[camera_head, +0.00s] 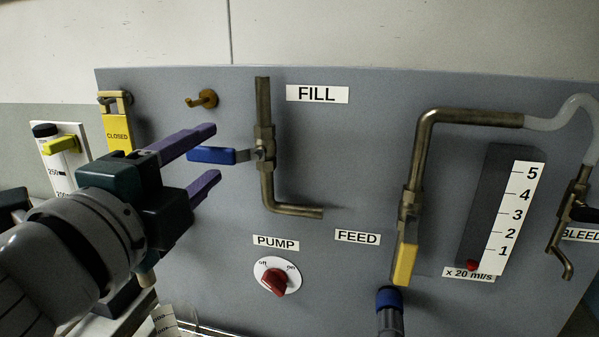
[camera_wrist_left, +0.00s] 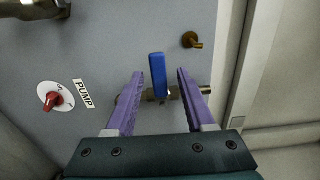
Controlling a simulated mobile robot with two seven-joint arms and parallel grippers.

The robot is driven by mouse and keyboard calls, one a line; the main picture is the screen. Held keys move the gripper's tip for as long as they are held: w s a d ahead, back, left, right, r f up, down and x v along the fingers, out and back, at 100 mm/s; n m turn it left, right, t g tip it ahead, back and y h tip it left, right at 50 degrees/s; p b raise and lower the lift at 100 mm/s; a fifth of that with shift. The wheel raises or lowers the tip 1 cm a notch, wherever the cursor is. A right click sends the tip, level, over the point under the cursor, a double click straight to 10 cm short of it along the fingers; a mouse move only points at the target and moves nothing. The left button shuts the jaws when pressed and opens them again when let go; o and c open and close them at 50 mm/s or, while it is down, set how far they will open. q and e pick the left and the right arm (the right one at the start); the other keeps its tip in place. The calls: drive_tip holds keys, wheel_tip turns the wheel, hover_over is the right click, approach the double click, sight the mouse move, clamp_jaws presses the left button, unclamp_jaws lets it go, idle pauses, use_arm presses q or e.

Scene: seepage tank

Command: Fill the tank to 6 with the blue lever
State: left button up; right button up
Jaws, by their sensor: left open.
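The blue lever (camera_head: 212,155) sits on the brass FILL valve (camera_head: 264,150) and points left, about level, across the pipe. My left gripper (camera_head: 217,152) is open, with its purple fingers above and below the lever's handle in the head view. In the left wrist view the blue lever (camera_wrist_left: 158,76) stands between the two open fingers of my left gripper (camera_wrist_left: 160,73), with a gap on each side. I cannot tell how deep the handle sits between them. The tank's water level is not readable here. My right gripper is not in view.
The grey panel (camera_head: 330,205) also bears a red PUMP knob (camera_head: 275,281), a yellow FEED lever (camera_head: 405,262) pointing down, a flow gauge (camera_head: 513,212) with its red float at the bottom, and a BLEED valve (camera_head: 571,210).

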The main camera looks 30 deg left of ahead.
use_arm(q)
drive_tip(key=b+v, duration=0.3)
drive_tip(key=v, duration=0.4)
drive_tip(key=shift+s+d, duration=0.15)
drive_tip(key=shift+s, duration=0.25)
